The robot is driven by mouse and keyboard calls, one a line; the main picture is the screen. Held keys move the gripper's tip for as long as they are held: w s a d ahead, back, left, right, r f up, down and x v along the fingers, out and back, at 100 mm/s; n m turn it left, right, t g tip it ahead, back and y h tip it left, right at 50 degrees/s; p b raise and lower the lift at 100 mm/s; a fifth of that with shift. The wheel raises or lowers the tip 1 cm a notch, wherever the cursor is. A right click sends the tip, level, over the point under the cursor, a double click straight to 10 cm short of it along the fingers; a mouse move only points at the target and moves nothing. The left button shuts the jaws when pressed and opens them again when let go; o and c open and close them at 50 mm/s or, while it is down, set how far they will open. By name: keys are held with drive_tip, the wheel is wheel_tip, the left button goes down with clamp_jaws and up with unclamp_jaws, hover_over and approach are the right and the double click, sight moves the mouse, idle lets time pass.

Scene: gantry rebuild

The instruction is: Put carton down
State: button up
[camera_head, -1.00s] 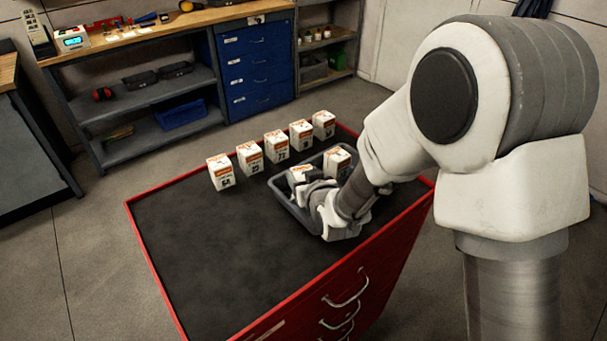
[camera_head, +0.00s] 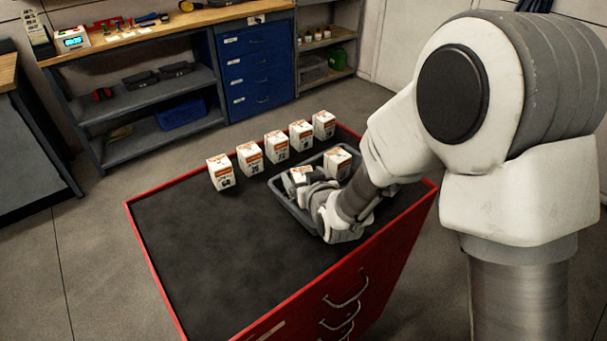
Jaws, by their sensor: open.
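A white and orange carton (camera_head: 299,176) stands in the left part of the grey tray (camera_head: 291,210), right at my gripper (camera_head: 297,186). My gripper is open, low over the tray, and its fingers partly hide this carton. I cannot tell whether the fingers touch it. A second carton (camera_head: 337,163) stands in the right part of the tray, clear of the gripper. The tray rests on the dark top of the red drawer cabinet (camera_head: 215,262), and my arm hides its near right side.
A row of several cartons (camera_head: 249,158) stands behind the tray along the cabinet's far edge. The left and front of the cabinet top are bare. A workbench (camera_head: 150,36) with shelves and a blue drawer unit (camera_head: 256,66) stand behind, across open floor.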

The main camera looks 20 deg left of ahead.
drive_tip(key=v, duration=1.1)
drive_tip(key=shift+s, duration=0.15)
drive_tip(key=shift+d+r, duration=0.1)
drive_tip(key=d+r+m+g+h, duration=0.1)
drive_tip(key=d+r+m+h, duration=0.2)
drive_tip(key=d, duration=0.6)
drive_tip(key=d+r+m+h, duration=0.1)
drive_tip(key=d+r+h, duration=0.25)
drive_tip(key=d, duration=0.55)
drive_tip(key=s+d+r+m+g+h, duration=0.2)
drive_tip(key=s+d+r+m+g, duration=0.1)
drive_tip(key=s+d, duration=0.9)
drive_tip(key=shift+s+d+r+m+g, duration=0.35)
drive_tip(key=shift+d+r+m, duration=0.3)
drive_tip(key=shift+r, duration=0.3)
